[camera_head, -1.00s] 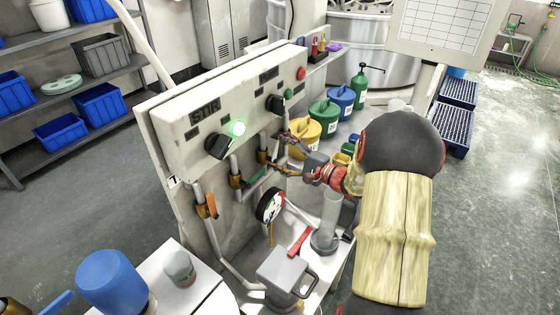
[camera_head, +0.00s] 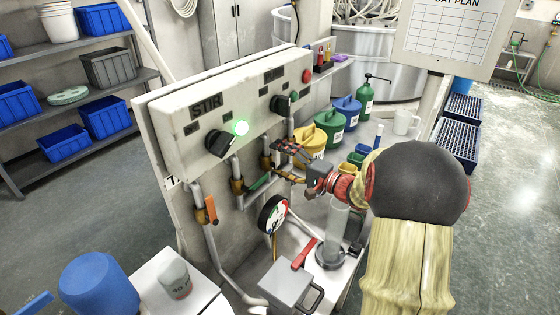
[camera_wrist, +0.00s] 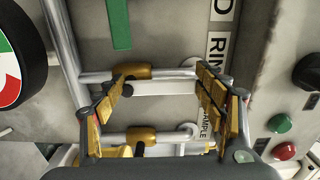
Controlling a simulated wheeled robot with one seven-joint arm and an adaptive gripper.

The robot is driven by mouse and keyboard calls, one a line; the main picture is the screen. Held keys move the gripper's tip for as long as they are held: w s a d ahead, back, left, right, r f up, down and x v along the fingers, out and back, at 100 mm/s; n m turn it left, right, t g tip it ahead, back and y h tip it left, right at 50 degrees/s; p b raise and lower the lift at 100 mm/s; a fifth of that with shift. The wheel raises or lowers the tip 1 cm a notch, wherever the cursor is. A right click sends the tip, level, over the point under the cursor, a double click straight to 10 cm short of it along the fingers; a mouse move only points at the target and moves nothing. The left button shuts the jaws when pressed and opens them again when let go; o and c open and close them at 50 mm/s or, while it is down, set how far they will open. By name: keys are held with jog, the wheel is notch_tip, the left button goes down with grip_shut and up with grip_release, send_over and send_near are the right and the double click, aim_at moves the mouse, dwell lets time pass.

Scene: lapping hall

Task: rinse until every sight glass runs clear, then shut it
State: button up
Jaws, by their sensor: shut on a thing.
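My gripper (camera_head: 284,160) reaches the pipework under the grey control panel (camera_head: 180,140). In the wrist view its gold-padded fingers (camera_wrist: 163,95) stand at either side of a white lever (camera_wrist: 165,89). It is shut on that lever, which lies along a brass valve (camera_wrist: 135,72) on a horizontal pipe. A label starting "RIN" (camera_wrist: 217,62) and one reading "SAMPLE" (camera_wrist: 205,123) are near it. A clear upright tube (camera_head: 337,222), perhaps a sight glass, stands in a dark base below; its contents look colourless, but flow cannot be made out.
An orange-handled valve (camera_head: 211,209), a green lever (camera_head: 258,184) and a round gauge (camera_head: 273,214) are close by. A grey jug (camera_head: 283,284) and a red lever (camera_head: 304,253) are below. Yellow, green and blue cans (camera_head: 346,110) stand behind. A blue container (camera_head: 100,287) is front left.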

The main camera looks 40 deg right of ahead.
jog(key=shift+f, duration=0.1)
jog(key=o, duration=1.7)
jog(key=shift+c, duration=0.2)
jog(key=v, duration=1.2)
